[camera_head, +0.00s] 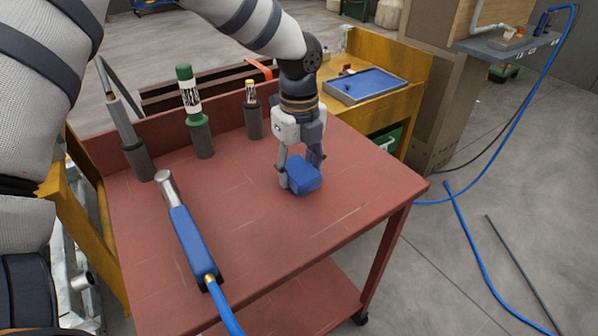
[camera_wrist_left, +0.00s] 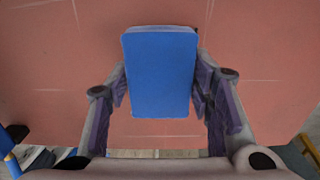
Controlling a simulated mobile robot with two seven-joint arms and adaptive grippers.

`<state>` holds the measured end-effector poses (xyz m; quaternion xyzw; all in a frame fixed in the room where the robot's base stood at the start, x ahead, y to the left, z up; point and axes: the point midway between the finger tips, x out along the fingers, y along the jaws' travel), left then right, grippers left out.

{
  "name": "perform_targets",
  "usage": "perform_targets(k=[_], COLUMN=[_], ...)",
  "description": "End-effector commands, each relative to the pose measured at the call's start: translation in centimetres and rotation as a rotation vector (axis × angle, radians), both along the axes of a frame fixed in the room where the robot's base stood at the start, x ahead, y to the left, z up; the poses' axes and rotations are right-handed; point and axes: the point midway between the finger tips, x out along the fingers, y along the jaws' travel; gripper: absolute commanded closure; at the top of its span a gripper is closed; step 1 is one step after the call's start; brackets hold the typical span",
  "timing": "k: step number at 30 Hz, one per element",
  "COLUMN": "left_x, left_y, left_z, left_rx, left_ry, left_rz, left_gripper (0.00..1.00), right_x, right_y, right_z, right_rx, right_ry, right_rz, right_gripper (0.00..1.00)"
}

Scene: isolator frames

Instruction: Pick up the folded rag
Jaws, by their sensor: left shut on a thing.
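The folded rag (camera_head: 304,177) is a small blue block-like bundle at the right part of the red cart top (camera_head: 350,185). My left gripper (camera_head: 301,172) points down from above and is shut on the rag, one finger on each side. In the left wrist view the rag (camera_wrist_left: 160,75) sits between the two fingers of the left gripper (camera_wrist_left: 160,95), with red surface behind it. I cannot tell whether the rag touches the cart top or is slightly above it. My right gripper does not show.
A blue-handled tool (camera_head: 190,240) with a hose lies at the front left of the cart. A grey tool (camera_head: 125,125), a green-capped bottle (camera_head: 190,92) and a yellow-capped bottle (camera_head: 251,95) stand in holders along the back. A yellow cart with a blue tray (camera_head: 365,85) is behind right.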

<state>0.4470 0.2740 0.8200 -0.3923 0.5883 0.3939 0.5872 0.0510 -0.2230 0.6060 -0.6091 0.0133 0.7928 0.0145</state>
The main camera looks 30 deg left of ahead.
Motion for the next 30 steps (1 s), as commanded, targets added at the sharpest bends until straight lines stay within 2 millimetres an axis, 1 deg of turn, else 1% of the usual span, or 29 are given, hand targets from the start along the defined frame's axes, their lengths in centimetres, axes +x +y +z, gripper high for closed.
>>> perform_targets(k=[3, 5, 9, 10, 12, 15, 18, 23, 30], left_x=[0.2, -1.1, -4.6, -5.5, -8.1, -10.9, -12.8, -13.8, -14.0], left_y=[0.0, 0.0, 0.0, 0.0, 0.0, 0.1, 0.0, 0.1, 0.1], left_z=[2.7, 4.5, 9.3, 10.2, 10.9, 11.3, 11.6, 12.0, 12.2], left_rx=[-0.001, -0.001, -0.001, -0.002, -0.002, -0.002, -0.012, -0.006, -0.001], left_ry=[-0.010, -0.016, -0.030, -0.031, -0.027, -0.012, 0.003, 0.001, -0.002], left_rz=[0.000, -0.001, -0.001, -0.002, -0.003, -0.002, -0.001, -0.001, -0.001], left_gripper=[0.76, 0.76, 0.76, 0.76, 0.76, 0.76, 0.76, 0.76, 0.76], right_x=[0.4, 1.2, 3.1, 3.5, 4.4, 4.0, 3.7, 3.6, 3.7], right_y=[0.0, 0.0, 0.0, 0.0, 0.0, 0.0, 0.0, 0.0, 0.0], right_z=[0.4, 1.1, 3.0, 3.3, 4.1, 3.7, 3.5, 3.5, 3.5], right_rx=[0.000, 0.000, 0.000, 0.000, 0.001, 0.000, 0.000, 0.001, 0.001], right_ry=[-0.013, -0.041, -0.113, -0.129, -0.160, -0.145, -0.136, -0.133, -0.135], right_rz=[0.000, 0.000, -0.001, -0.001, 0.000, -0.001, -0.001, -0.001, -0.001], right_gripper=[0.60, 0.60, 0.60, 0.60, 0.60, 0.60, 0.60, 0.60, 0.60])
